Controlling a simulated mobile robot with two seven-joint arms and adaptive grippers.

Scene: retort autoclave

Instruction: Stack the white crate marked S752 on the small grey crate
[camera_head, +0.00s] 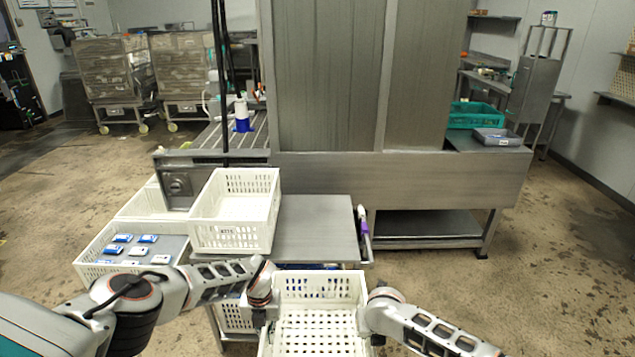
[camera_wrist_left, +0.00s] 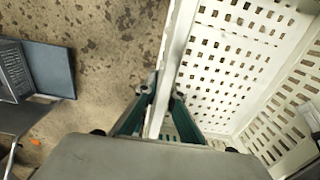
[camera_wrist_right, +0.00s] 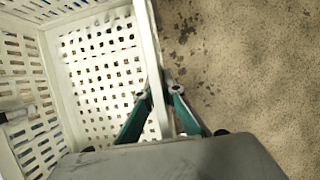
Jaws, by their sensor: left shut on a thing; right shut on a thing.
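A white perforated crate (camera_head: 314,322) is held between my two arms at the bottom of the head view, open and seemingly empty. My left gripper (camera_head: 262,316) is shut on its left wall; the left wrist view shows the fingers (camera_wrist_left: 162,97) on either side of the rim (camera_wrist_left: 178,50). My right gripper (camera_wrist_right: 162,92) is shut on the opposite wall (camera_wrist_right: 148,50). I cannot read a mark on this crate. A small grey crate (camera_head: 497,137) with a pale label stands on the counter at the far right, well away from both grippers.
Another white crate (camera_head: 235,236), its label hard to read, stands on the steel table (camera_head: 316,228). A crate with blue and white packs (camera_head: 90,262) is left of it. A teal crate (camera_head: 474,114) sits beside the grey one. Open floor lies at right.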

